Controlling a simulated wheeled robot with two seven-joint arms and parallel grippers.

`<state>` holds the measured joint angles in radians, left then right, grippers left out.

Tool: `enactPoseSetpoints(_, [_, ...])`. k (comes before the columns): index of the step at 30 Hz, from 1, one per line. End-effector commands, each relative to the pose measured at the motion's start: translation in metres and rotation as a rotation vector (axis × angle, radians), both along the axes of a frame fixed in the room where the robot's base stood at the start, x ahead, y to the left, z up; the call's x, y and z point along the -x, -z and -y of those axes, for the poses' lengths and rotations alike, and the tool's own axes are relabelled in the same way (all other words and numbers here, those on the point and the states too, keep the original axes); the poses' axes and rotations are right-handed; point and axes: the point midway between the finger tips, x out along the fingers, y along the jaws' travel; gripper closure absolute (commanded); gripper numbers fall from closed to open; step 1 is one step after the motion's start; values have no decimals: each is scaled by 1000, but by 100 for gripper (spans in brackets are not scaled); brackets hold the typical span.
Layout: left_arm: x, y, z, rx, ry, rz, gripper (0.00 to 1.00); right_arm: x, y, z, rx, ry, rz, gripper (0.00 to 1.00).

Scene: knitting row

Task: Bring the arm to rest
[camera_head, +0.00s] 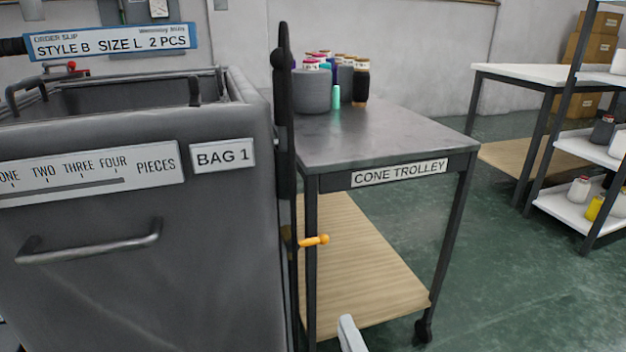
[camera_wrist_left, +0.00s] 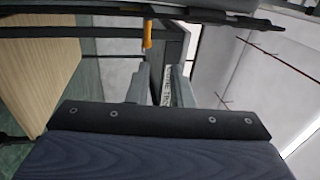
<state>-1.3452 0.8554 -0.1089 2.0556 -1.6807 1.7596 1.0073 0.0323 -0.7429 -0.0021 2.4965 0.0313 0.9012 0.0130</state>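My left gripper shows only as a pale grey finger piece (camera_head: 350,335) at the bottom edge of the head view, in front of the cone trolley's wooden lower shelf. In the left wrist view its two fingers (camera_wrist_left: 160,80) stand apart with a gap between them. Nothing is held in the gap; part of the trolley's label shows through it. An orange knob (camera_head: 314,240) sticks out beside the grey bin, and it also shows in the left wrist view (camera_wrist_left: 147,36), beyond the fingers and apart from them. My right gripper is in neither view.
The grey bin marked BAG 1 (camera_head: 110,260) fills the left. The cone trolley (camera_head: 385,140) stands beside it with several yarn cones (camera_head: 312,92) on top. A white table (camera_head: 520,74) and a shelf rack (camera_head: 570,210) stand at the right. Green floor (camera_head: 500,270) is clear between.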

Motion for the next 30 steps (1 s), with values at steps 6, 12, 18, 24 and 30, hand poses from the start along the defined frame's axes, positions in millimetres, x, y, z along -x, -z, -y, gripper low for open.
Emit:
enactPoseSetpoints(6, [-8,0,-22,20,-67,-58,80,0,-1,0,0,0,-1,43])
enactPoseSetpoints(12, [-17,3,-54,52,-160,-150,80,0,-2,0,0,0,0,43])
enactPoseSetpoints(18, [-24,11,-109,125,-313,-311,80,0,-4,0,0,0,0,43])
enactPoseSetpoints(24, [-11,31,-191,300,-527,-585,80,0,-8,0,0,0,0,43])
enactPoseSetpoints(30, [49,64,-269,722,-724,-965,80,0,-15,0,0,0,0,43])
